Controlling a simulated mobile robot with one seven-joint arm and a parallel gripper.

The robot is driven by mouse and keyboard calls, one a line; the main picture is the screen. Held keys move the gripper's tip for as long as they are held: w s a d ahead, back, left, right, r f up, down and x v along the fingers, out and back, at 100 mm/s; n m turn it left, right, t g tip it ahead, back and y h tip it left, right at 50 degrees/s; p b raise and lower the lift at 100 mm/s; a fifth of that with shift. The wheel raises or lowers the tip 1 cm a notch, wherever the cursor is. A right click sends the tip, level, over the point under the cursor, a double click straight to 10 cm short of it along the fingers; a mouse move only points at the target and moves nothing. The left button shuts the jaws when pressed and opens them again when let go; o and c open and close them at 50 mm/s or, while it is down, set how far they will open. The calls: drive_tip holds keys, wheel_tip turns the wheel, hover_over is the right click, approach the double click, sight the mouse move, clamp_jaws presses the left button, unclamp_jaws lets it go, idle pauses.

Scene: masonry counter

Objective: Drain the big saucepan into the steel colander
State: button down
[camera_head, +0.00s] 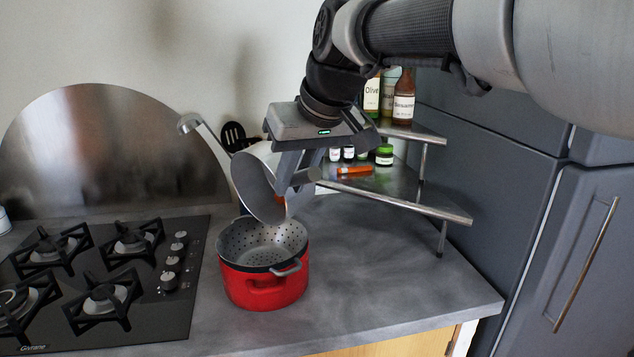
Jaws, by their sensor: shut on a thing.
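The big saucepan (256,186) is a grey metal pan, tipped steeply on its side so that its open mouth faces left and toward me. Its lower rim is just above the steel colander (240,241); I cannot tell whether they touch. My gripper (296,187) is shut on the saucepan at its right side; the exact grip point is partly hidden by the fingers. The colander is perforated, with a loop handle at its front right, and it sits in the top of a red pot (265,290). No liquid is visible in the saucepan or the colander.
A black gas hob (150,300) lies left of the red pot. A ladle (190,123) and a black slotted spoon (233,136) stand behind the saucepan. A steel corner shelf (400,198) with bottles and jars is behind right. The counter (390,285) right of the pot is clear.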

drive_tip(key=shift+s+a+f+n+t+h+b, duration=0.5)
drive_tip(key=shift+s+a+f+t+h+b, duration=0.9)
drive_tip(key=shift+b, duration=2.1)
drive_tip(key=shift+w+d+r+m+g+y+p, duration=0.15)
drive_tip(key=shift+w+d+r+g+y+p, duration=0.2)
drive_tip(key=shift+r+p, duration=0.7)
drive_tip(key=shift+w+d+r+m+g+y+p, duration=0.1)
drive_tip(key=shift+w+d+r+g+y+p, duration=0.25)
drive_tip(key=shift+p, duration=1.35)
drive_tip(key=shift+w+d+r+m+g+y+p, duration=0.15)
drive_tip(key=shift+w+d+r+g+y+p, duration=0.2)
drive_tip(key=shift+r+p, duration=0.75)
drive_tip(key=w+d+r+m+g+y+p, duration=0.2)
drive_tip(key=w+d+g+y+p, duration=0.2)
drive_tip(key=p, duration=0.5)
drive_tip(key=w+d+r+m+g+y+p, duration=0.2)
drive_tip(key=w+d+g+y+p, duration=0.2)
drive_tip(key=w+d+p, duration=0.4)
drive_tip(key=shift+w+r+g+y+p, duration=0.35)
drive_tip(key=shift+w+g+p, duration=0.45)
drive_tip(key=shift+w, duration=0.8)
